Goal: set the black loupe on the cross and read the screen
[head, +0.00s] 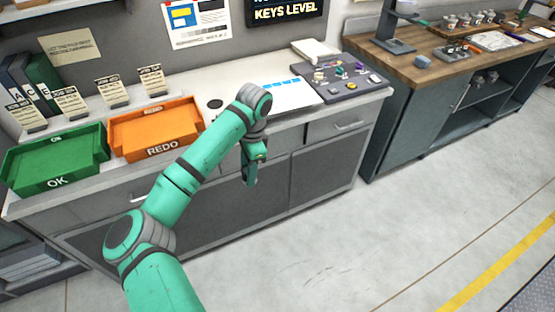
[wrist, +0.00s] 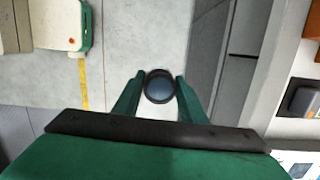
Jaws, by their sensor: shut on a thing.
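My gripper (head: 250,178) hangs in front of the bench's front edge, pointing down. In the wrist view my gripper (wrist: 153,88) is shut on the black loupe (wrist: 159,73), a round dark ring with a bluish lens, held between the fingertips. Floor shows behind it. I cannot make out the loupe in the head view. A white sheet with blue marks (head: 272,97) lies on the bench, partly hidden by my arm. I cannot make out a cross.
A green OK tray (head: 55,183) and an orange REDO tray (head: 160,149) stand on the bench's left. A flat dark disc (head: 214,104) lies behind my arm. A grey board with small parts (head: 350,93) is at the right. Open floor (head: 350,240) lies in front.

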